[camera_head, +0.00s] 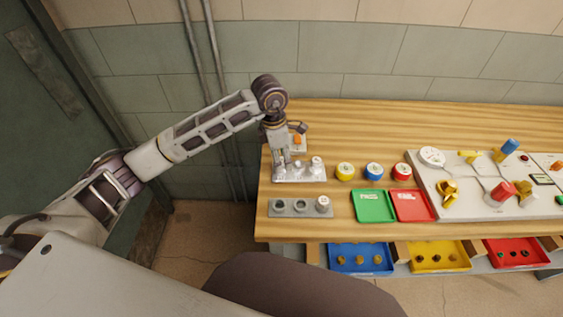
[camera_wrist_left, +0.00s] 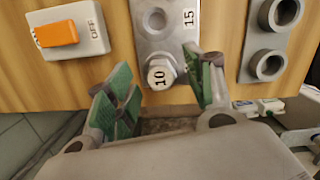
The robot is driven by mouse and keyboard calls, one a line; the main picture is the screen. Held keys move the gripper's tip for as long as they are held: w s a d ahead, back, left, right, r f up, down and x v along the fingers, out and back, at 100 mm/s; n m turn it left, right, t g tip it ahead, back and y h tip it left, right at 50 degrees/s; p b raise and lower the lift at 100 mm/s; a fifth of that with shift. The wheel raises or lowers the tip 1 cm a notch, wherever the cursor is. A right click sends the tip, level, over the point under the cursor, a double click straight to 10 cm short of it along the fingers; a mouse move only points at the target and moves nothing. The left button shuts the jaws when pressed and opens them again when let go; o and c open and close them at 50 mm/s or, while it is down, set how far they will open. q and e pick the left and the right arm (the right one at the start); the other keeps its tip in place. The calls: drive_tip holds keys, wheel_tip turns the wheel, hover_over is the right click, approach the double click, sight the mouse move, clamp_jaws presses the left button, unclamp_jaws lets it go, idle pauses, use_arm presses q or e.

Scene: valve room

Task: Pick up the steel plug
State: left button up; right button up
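A steel plug marked 10 (camera_wrist_left: 160,72), with a hex-shaped body, sits on the silver plate (camera_wrist_left: 150,42). In the head view the silver plate (camera_head: 312,178) is at the table's left end, with several pale plugs on it. My left gripper (camera_head: 284,162) reaches down over the plate's left part. In the left wrist view my left gripper (camera_wrist_left: 162,84) is open, its green-padded fingers on either side of the marked plug, with visible gaps. Whether the fingertips are at plug height is unclear. My right gripper is out of view.
A grey socket block (camera_head: 287,208) lies in front of the plate. An orange switch (camera_wrist_left: 57,33) marked OFF is behind it. Coloured round pieces, a green tray (camera_head: 373,207), a red tray (camera_head: 412,206) and a valve panel (camera_head: 470,207) are to the right.

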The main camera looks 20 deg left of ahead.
use_arm(q)
clamp_jaws()
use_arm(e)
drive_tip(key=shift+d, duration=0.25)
use_arm(q)
drive_tip(key=shift+r, duration=0.1)
drive_tip(key=shift+r, duration=0.8)
wheel_tip(320, 180, up, 6)
drive_tip(key=shift+r, duration=1.1)
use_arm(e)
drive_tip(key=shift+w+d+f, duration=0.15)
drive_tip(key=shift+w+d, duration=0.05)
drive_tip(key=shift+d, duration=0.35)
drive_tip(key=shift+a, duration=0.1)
